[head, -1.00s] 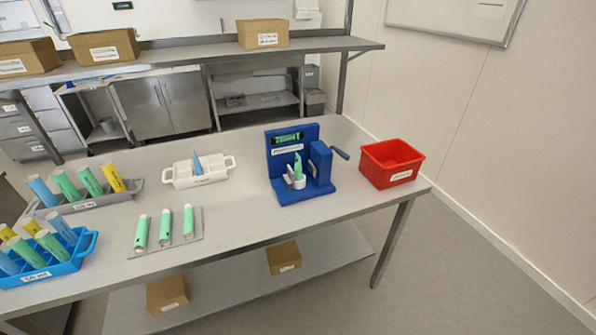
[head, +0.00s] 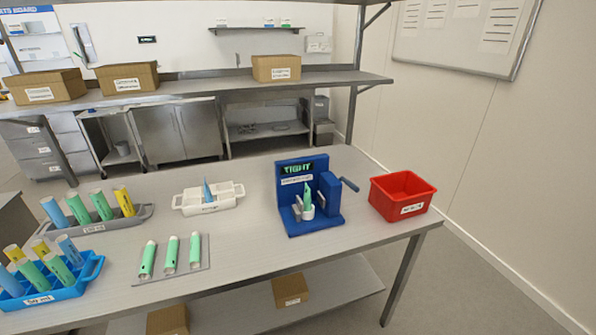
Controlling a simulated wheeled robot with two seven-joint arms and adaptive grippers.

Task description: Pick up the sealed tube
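A green tube (head: 308,198) stands upright in the white holder of the blue machine (head: 294,172), with its narrow end up. The machine's small display reads "TIGHT", and a lever sticks out on its right side. Three more green tubes (head: 171,254) lie side by side on a flat grey plate (head: 204,262) at the table's front. Neither of my grippers is in the head view.
A white divided tray (head: 230,200) holds a blue cone-shaped piece. A red bin (head: 419,191) stands at the table's right end. A grey rack (head: 96,226) and a blue rack (head: 48,298) with several coloured tubes stand at left. Bare table lies between.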

